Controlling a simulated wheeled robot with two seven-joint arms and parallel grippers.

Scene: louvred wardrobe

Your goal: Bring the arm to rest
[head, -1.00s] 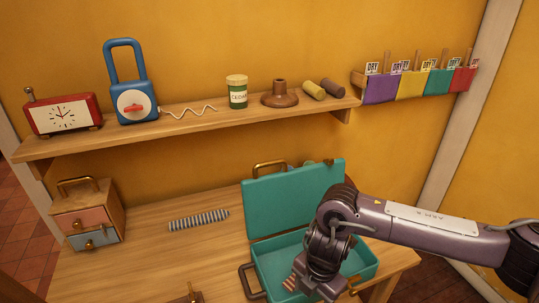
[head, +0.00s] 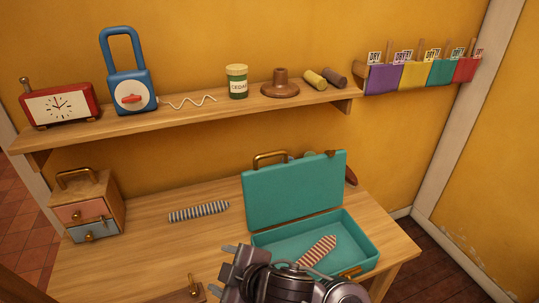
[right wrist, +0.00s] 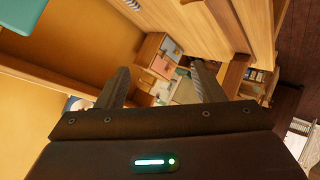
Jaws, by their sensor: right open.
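My right gripper (head: 222,268) is at the bottom middle of the head view, in front of the teal case and to its left. Its jaws are open and empty; in the right wrist view the two fingers (right wrist: 162,82) stand apart with nothing between them. The teal case (head: 292,195) stands open on the wooden table with its lid up. A red-and-white striped roll (head: 318,251) lies inside its tray, apart from the gripper. My left gripper is not in view.
A blue striped roll (head: 199,211) and a small drawer box (head: 110,205) are on the table (head: 150,255). A shelf (head: 200,117) above holds a red clock (head: 60,106), a blue padlock (head: 129,75) and a jar (head: 237,82). Coloured pockets (head: 411,77) hang at the right.

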